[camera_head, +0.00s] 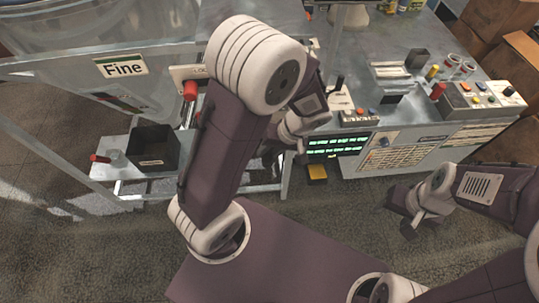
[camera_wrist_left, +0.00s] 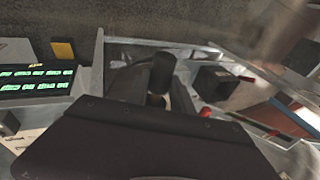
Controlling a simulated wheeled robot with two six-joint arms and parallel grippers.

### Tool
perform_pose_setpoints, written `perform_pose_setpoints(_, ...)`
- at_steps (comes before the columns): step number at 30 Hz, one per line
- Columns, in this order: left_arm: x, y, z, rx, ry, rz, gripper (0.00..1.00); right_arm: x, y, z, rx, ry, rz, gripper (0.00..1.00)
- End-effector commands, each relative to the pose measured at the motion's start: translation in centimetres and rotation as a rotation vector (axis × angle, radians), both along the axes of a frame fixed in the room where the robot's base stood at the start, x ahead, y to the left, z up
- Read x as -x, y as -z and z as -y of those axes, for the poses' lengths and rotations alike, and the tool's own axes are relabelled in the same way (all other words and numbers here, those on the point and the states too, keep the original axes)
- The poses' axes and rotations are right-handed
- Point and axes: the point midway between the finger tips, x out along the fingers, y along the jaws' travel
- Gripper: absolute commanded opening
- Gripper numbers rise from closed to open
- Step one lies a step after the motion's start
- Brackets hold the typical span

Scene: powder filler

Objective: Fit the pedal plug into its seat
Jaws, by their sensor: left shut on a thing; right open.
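A dark cylindrical piece (camera_wrist_left: 162,70), apparently the plug, stands out beyond my left gripper (camera_wrist_left: 156,98) in the left wrist view. The gripper is shut on it; the jaws are mostly hidden by my dark wrist housing. In the head view my left arm covers most of the gripper and the held piece, in front of the machine's frame. A yellow pedal (camera_head: 317,172) lies on the floor below the green display and also shows in the left wrist view (camera_wrist_left: 63,50). I cannot make out the plug's seat. My right gripper (camera_head: 406,212) is open and empty, right of the pedal.
A black bin (camera_head: 153,148) stands on a metal shelf at the left. The control cabinet (camera_head: 405,150) with its green display (camera_head: 337,146) stands at the right, with a button box (camera_head: 482,98) on top. The floor between pedal and right gripper is clear.

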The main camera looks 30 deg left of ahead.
Motion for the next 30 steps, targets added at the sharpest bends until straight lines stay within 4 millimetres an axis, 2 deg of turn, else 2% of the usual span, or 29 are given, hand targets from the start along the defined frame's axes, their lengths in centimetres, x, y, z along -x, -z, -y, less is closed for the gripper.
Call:
perform_pose_setpoints(15,-2.3,0.0,-1.4,0.0,-0.001,0.0,0.0,0.0,-0.4,0.0,0.0,0.0,0.0,0.59)
perform_pose_setpoints(30,-2.5,0.0,-1.5,0.0,-0.001,0.0,0.0,0.0,-0.4,0.0,0.0,0.0,0.0,0.59)
